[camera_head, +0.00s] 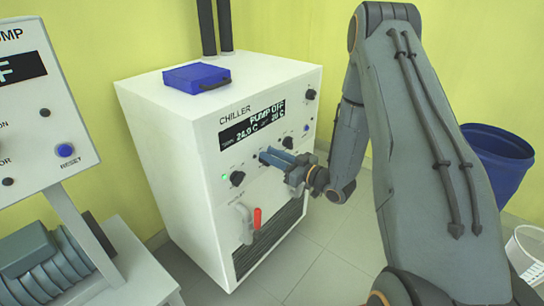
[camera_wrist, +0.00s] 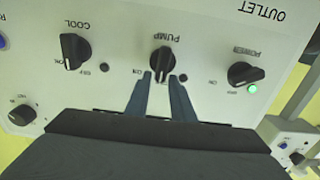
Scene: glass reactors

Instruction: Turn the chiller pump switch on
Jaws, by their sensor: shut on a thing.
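The chiller (camera_head: 185,120) is a white cabinet with a sloped front panel, and its display (camera_head: 250,124) reads PUMP OFF. In the wrist view, which is upside down, the black pump switch (camera_wrist: 162,60) sits mid-panel under the PUMP label, its pointer roughly straight along the picture's vertical. My gripper (camera_head: 268,157) reaches the panel from the right. In the wrist view my gripper's two blue-grey fingers (camera_wrist: 161,82) are on either side of the pump switch, shut on it. The head view hides the switch behind the fingers.
The power switch (camera_wrist: 241,74) has a lit green lamp (camera_wrist: 252,89) beside it. The cool switch (camera_wrist: 74,50) is on the other side. A blue case (camera_head: 197,78) lies on top; a blue bin (camera_head: 497,160) stands right.

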